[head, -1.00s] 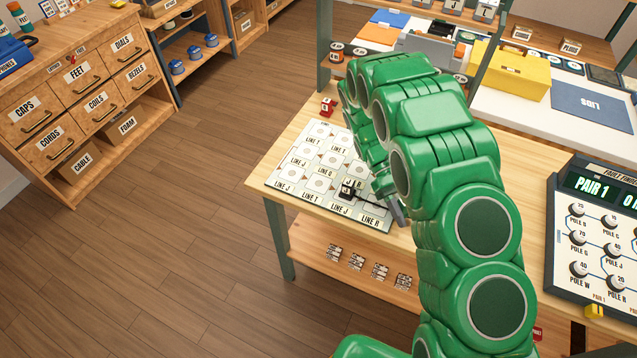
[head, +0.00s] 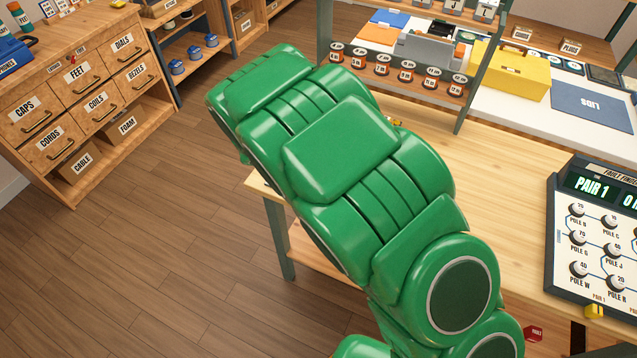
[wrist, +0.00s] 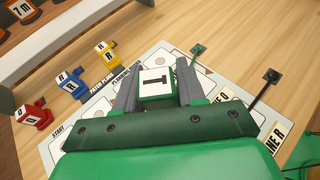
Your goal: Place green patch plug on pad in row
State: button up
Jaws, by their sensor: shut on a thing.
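In the wrist view my gripper (wrist: 157,92) is shut on a green patch plug (wrist: 157,82) with a white top marked T. The plug is between the two grey fingers, over the planning board (wrist: 95,112); I cannot tell whether it touches the board. The pad under it is hidden by the plug and my gripper. In the head view my arm hides the gripper and the board.
A small green peg (wrist: 198,50) and a black-topped peg (wrist: 271,76) rise at the board's right side. A shelf rack (head: 400,75) with several labelled jars stands behind the table. The fault finder panel (head: 600,235) is at right. Bare tabletop (head: 500,190) lies between.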

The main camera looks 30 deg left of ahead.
jog(key=s+a+n+t+y, duration=0.3)
jog(key=s+a+n+y, duration=0.45)
jog(key=a, duration=0.25)
jog(key=shift+y, duration=0.45)
jog(key=shift+w+f, duration=0.1)
jog(key=shift+f, duration=3.95)
jog(key=o, duration=1.1)
jog(key=shift+o, duration=0.2)
jog(key=shift+s+r, duration=0.3)
jog(key=shift+s, duration=0.2)
jog(key=shift+v, duration=3.15)
